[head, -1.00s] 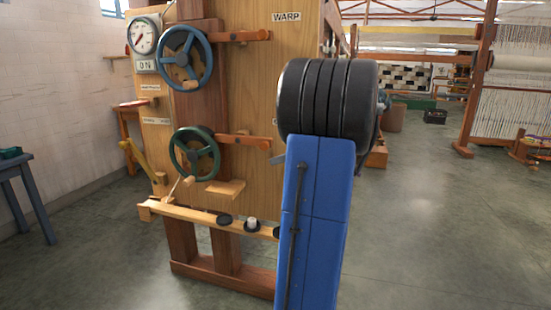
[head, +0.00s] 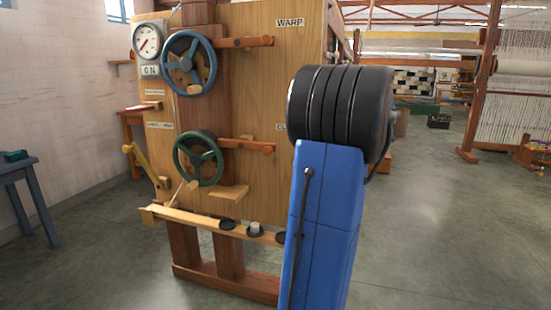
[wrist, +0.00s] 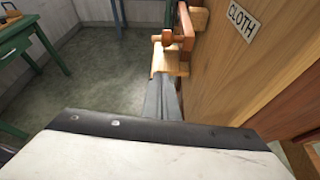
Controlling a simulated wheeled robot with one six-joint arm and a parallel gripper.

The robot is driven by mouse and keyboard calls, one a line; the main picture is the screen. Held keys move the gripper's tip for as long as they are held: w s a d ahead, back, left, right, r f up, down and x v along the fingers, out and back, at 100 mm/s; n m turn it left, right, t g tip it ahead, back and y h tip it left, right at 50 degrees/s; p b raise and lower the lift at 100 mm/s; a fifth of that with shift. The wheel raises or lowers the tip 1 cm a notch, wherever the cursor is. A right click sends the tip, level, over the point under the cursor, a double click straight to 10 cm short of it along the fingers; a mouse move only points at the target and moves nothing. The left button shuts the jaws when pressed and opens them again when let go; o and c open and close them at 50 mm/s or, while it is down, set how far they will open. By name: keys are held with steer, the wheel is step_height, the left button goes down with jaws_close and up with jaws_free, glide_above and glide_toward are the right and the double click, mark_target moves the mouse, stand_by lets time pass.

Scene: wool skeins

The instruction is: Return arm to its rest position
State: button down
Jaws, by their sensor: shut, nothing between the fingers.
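My blue arm link with its ribbed black joint stands upright in the head view, in front of the right part of a wooden panel (head: 250,115). My gripper is hidden in that view. In the wrist view my gripper (wrist: 164,88) shows as two dark fingers lying together, shut and empty. It points along the panel's face, left of the CLOTH label (wrist: 242,20). A wooden handle (wrist: 172,42) and a small wooden ledge (wrist: 165,65) appear just beyond the fingertips. I cannot tell whether the fingers touch the ledge.
The panel carries a blue handwheel (head: 188,64), a green handwheel (head: 198,158), a gauge (head: 147,40) and an ON sign (head: 150,71). A low wooden rail (head: 190,217) with dark round cups runs below. A blue-grey table (head: 20,170) stands left.

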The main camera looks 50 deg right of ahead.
steer(key=w+a+f+n+g, duration=0.15)
steer(key=a+n, duration=0.25)
steer(key=a, duration=0.6)
steer(key=w+a+f+n+g, duration=0.1)
steer(key=a+f+n+g, duration=0.25)
steer(key=a, duration=0.55)
steer(key=w+a+f+n+g, duration=0.2)
steer(key=a+n, duration=0.3)
steer(key=a, duration=0.5)
steer(key=s+a+f+n+h, duration=0.2)
steer(key=s+a+f+n, duration=0.3)
steer(key=n, duration=0.5)
steer(key=s+a+f+n+h, duration=0.3)
steer(key=s+a+f+n, duration=0.2)
steer(key=s+a+n, duration=0.4)
steer(key=shift+s+a+f+n+h, duration=0.2)
steer(key=shift+s+a+n+h, duration=0.2)
steer(key=shift+a, duration=0.55)
steer(key=shift+w, duration=0.1)
